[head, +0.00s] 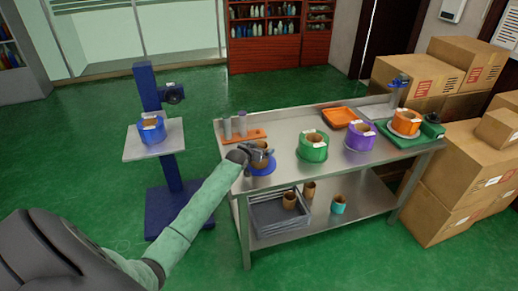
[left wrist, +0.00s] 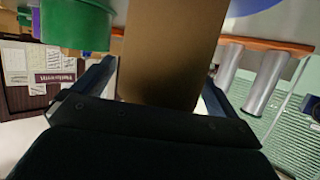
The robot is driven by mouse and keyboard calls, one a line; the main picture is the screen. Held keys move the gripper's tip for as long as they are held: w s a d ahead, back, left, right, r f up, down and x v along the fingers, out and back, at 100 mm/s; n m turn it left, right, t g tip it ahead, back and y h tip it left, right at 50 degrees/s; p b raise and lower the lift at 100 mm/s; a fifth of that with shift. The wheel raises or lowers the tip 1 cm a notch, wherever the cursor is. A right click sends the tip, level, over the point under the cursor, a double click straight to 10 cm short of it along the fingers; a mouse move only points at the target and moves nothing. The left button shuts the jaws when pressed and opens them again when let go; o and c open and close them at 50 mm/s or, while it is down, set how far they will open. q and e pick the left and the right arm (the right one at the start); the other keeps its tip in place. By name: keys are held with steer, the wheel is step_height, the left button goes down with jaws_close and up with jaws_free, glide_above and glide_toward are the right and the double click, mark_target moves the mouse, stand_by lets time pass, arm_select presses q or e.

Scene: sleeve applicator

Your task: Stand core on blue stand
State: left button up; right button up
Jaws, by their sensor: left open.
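The brown cardboard core (head: 262,160) is upright at the blue stand (head: 262,170), near the left front corner of the steel table. Its lower end meets the stand in the head view; I cannot tell if it is fully seated. My left gripper (head: 257,152) is at the core, with its jaws open around it. In the left wrist view the core (left wrist: 172,45) fills the space between the two dark fingers, and its far end is out of the picture. My right gripper is not in view.
An orange rack (head: 260,135) with grey cylinders stands behind the gripper. Green (head: 313,148), purple (head: 360,138) and orange (head: 407,123) stands with cores are to the right. A blue device (head: 145,85) stands left. A grey crate (head: 275,220) is on the lower shelf.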

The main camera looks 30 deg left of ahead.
arm_select(q)
steer(key=shift+s+r, duration=0.1)
steer(key=shift+s, duration=0.1)
steer(key=b+v, duration=0.3)
steer(key=v, duration=0.8)
steer(key=shift+s+r, duration=0.25)
steer(key=shift+s, duration=0.05)
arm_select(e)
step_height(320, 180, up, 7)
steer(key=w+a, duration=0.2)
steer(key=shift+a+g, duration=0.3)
